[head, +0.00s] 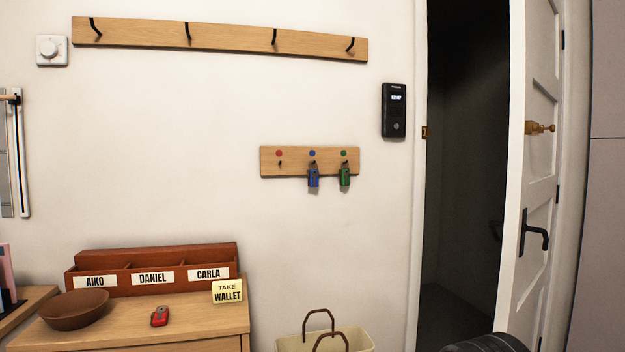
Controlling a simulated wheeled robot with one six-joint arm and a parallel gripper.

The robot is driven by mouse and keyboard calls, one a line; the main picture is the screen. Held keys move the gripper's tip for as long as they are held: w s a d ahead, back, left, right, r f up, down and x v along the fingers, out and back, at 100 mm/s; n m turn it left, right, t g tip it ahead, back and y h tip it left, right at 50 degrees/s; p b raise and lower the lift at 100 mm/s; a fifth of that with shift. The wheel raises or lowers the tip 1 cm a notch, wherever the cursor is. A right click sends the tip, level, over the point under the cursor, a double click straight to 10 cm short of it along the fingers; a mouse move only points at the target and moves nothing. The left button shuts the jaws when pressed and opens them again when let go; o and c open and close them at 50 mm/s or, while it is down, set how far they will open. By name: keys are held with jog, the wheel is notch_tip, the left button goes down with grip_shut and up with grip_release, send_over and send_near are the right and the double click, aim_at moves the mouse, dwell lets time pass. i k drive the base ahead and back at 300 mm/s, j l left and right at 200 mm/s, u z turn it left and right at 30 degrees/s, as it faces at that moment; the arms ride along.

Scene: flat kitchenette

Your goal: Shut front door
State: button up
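The front door (537,190) is a white panelled door at the right of the head view. It stands open, swung inward at an angle, and its edge faces me. It has a black lever handle (534,238) and a brass lock fitting (540,128) above it. A brass strike plate (425,132) sits on the left side of the door frame (419,200). The dark doorway shows between frame and door. My gripper is not seen; a dark rounded shape at the bottom edge near the doorway is cut off, and I cannot tell what it is.
A wooden cabinet (200,318) with a bowl (73,309), a letter organiser (150,270) and a red item (160,316) stands at lower left. A cream basket (362,338) is left of the doorway. A key rack (310,161) and a black keypad (394,111) are on the wall.

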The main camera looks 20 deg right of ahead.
aim_at(536, 34)
jog(key=z, duration=1.5)
